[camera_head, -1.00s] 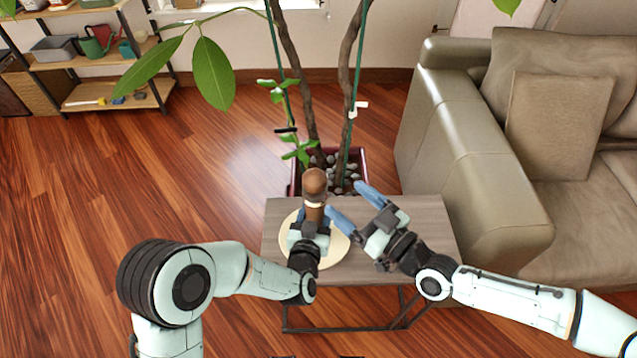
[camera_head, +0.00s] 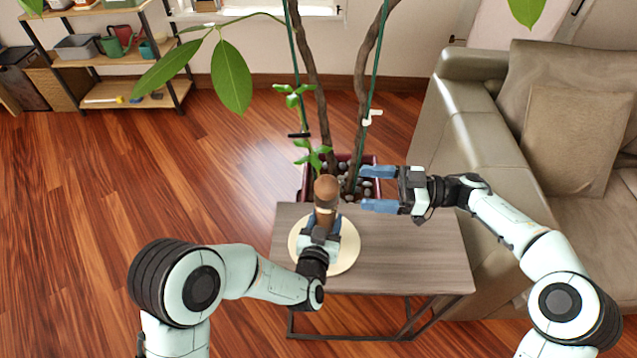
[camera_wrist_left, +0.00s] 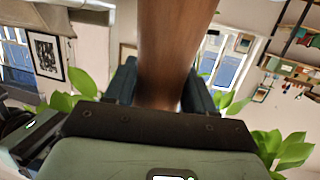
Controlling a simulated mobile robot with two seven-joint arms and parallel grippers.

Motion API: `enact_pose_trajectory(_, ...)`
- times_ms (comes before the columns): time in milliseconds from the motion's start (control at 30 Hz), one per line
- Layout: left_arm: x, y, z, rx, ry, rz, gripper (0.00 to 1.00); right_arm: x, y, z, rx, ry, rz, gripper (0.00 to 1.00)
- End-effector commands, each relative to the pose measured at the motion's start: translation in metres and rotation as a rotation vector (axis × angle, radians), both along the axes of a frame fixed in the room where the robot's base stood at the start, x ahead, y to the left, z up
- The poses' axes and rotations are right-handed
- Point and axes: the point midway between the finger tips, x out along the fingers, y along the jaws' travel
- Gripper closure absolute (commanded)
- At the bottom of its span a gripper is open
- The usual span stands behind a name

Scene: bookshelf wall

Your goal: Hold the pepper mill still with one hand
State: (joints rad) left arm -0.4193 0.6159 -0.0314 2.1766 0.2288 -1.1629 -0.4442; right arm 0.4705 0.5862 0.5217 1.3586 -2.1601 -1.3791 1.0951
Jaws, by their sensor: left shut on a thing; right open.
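The brown pepper mill (camera_head: 326,191) stands upright at the round pale board on the small table, its rounded top showing above my left gripper. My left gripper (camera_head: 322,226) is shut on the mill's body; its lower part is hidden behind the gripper. In the left wrist view the mill's brown body (camera_wrist_left: 175,50) fills the space between the two fingers (camera_wrist_left: 158,88). My right gripper (camera_head: 379,189) is open and empty, to the right of the mill and apart from it, its fingers pointing left.
The round board (camera_head: 348,247) lies on the grey wooden table (camera_head: 415,255). A potted plant (camera_head: 362,100) with twisted trunks stands right behind the table. A sofa (camera_head: 480,130) is at the right. The table's right half is bare below my right gripper.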

Motion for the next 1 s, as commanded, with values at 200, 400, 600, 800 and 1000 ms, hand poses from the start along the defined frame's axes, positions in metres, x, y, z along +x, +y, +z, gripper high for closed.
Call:
enact_pose_trajectory(200, -0.001, 0.001, -0.003, 0.003, 0.007, 0.001, 0.87, 0.000, 0.029, -0.001, -0.005, 0.006, 0.009, 0.18)
enact_pose_trajectory(400, -0.001, 0.001, -0.003, 0.003, 0.007, 0.001, 0.87, 0.001, 0.070, -0.001, -0.003, 0.005, 0.008, 0.18)
enact_pose_trajectory(600, -0.001, 0.001, -0.003, 0.003, 0.007, 0.001, 0.87, 0.003, 0.102, -0.001, -0.005, 0.005, 0.006, 0.18)
enact_pose_trajectory(800, -0.001, 0.001, -0.003, 0.003, 0.007, 0.001, 0.87, 0.004, 0.116, -0.001, -0.005, 0.005, 0.003, 0.18)
enact_pose_trajectory(1000, -0.001, 0.001, -0.003, 0.003, 0.007, 0.001, 0.87, 0.004, 0.118, -0.001, -0.005, 0.005, 0.003, 0.18)
